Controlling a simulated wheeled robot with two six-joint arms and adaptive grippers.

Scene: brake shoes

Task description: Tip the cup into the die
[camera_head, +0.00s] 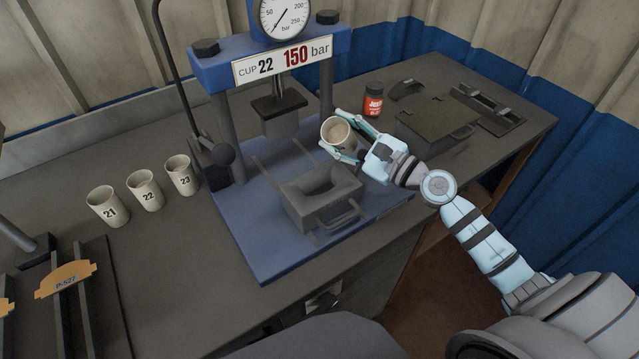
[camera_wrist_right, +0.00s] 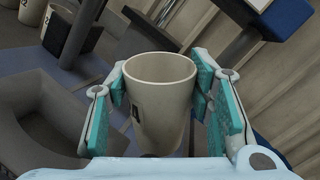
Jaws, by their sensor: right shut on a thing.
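My right gripper (camera_head: 345,138) is shut on a cream cup (camera_head: 335,133), one finger on each side of it. The cup is held above the press base, up and to the right of the die. In the right wrist view the cup (camera_wrist_right: 158,98) sits between the teal pads of the gripper (camera_wrist_right: 160,95); its mouth shows, but its contents cannot be made out. The die (camera_head: 318,196) is a dark grey block with an open cavity and a front handle, resting on the blue press base. It also shows at the left in the right wrist view (camera_wrist_right: 40,135). My left gripper is not in view.
Three cups, 21 (camera_head: 108,207), 22 (camera_head: 146,190) and 23 (camera_head: 181,174), stand on the bench at left. The press ram (camera_head: 279,110) hangs above and behind the die, between two posts.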

